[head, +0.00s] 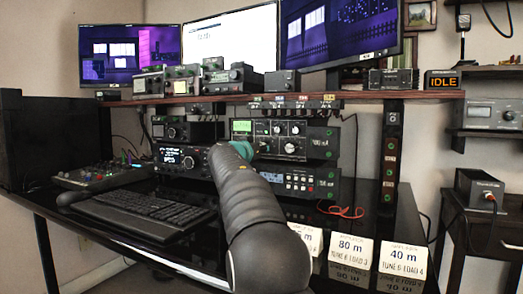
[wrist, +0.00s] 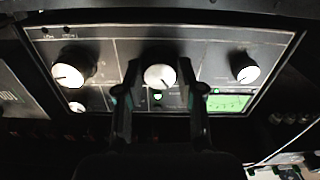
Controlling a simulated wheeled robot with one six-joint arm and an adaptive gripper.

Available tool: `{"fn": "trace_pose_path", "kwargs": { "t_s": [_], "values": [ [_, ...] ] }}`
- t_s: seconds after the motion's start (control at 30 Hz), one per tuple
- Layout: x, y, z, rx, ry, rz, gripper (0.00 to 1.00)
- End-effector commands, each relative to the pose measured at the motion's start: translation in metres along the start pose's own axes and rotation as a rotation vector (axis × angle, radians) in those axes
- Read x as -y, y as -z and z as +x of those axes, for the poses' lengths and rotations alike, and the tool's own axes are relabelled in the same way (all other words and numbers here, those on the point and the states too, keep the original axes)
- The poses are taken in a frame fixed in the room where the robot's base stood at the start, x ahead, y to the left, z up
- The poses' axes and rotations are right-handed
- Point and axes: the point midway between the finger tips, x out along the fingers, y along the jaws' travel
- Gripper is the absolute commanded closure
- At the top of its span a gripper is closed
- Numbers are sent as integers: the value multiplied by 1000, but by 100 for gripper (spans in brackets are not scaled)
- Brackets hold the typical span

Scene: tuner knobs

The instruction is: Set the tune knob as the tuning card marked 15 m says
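The tuner (head: 310,140) is a dark unit with a green display under the shelf, behind my arm in the head view. The wrist view shows its panel upside down, with a middle knob (wrist: 160,76), a larger left knob (wrist: 68,74) and a right knob (wrist: 245,68). Knob labels are too small to read. My gripper (wrist: 158,72) has its fingers apart, one on each side of the middle knob; contact is unclear. Cards read 80 m, TUNE 6 LOAD 3 (head: 351,248), and 40 m, TUNE 6 LOAD 4 (head: 403,259). Another card (head: 308,236) is mostly hidden by my arm.
A keyboard (head: 146,210) and a mixer (head: 100,176) lie on the black desk at left. Another radio (head: 184,160) stands left of the tuner, and a unit with buttons (head: 300,182) sits below it. The shelf (head: 400,95) runs above. A red cable (head: 341,211) lies at right.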

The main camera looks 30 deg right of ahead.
Motion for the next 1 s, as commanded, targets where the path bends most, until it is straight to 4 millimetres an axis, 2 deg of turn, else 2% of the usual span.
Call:
{"fn": "trace_pose_path", "kwargs": {
  "t_s": [0.03, 0.07, 0.1, 0.47, 0.63, 1.0],
  "values": [
    [0, 0, 0, 0, 0, 0, 48],
    [0, 0, 0, 0, 0, 0, 41],
    [0, 0, 0, 0, 0, 0, 38],
    [0, 0, -4, 0, 1, 1, 38],
    [1, 1, -26, 0, 3, 0, 38],
    [1, 1, -96, -1, 3, 0, 38]
  ]
}}
